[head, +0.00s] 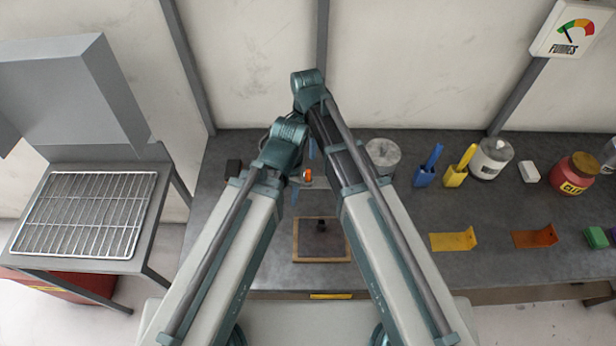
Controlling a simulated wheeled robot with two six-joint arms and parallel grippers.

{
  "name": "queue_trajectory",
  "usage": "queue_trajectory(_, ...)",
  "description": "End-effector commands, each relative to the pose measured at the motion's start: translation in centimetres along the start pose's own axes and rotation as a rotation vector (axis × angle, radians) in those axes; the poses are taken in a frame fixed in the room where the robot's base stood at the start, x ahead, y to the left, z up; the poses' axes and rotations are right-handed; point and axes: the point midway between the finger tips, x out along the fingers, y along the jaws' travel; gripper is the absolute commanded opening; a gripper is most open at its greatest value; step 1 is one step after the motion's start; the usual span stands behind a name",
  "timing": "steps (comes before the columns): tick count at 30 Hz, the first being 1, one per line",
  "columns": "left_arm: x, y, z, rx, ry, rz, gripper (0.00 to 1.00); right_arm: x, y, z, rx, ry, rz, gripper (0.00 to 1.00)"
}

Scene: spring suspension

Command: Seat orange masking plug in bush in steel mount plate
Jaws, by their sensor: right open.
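A small orange piece, which looks like the masking plug (307,174), shows in the gap between my two arms. My right gripper (308,182) is open there, partly hidden by the arms. Its blue fingers show above and below the orange piece, and I cannot tell whether they touch it. My left gripper is hidden behind the left arm. A dark brown plate (310,247) in a wooden frame lies on the bench nearer to me, and a small dark bush (321,225) stands on it. The bush appears empty.
On the grey bench (400,210) stand a round metal disc (383,153), blue (428,167) and yellow (460,167) holders, a white pot (491,158) and a red pot (573,174). Yellow (453,240) and orange (535,237) brackets lie right. A wire rack (85,214) is left.

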Motion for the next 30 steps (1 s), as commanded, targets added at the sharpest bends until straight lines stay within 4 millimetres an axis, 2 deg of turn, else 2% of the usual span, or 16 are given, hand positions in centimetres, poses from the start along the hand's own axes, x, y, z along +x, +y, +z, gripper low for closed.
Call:
queue_trajectory(16, 7.5, 0.7, -0.4, 0.011, 0.000, -0.002, 0.50, 7.5, 0.0, -0.1, -0.002, 0.000, 0.000, 0.56)
queue_trajectory(19, 8.2, 0.8, -0.5, 0.010, 0.000, -0.002, 0.50, 8.3, 0.0, -0.1, -0.002, 0.000, 0.000, 0.56)
queue_trajectory(26, 8.2, 0.8, -0.5, 0.009, 0.000, -0.002, 0.50, 8.3, 0.0, -0.1, -0.002, 0.000, 0.000, 0.56)
queue_trajectory(30, 9.0, 0.8, -0.5, 0.009, 0.000, -0.002, 0.50, 9.0, -0.1, -0.2, -0.002, 0.000, 0.000, 0.56)
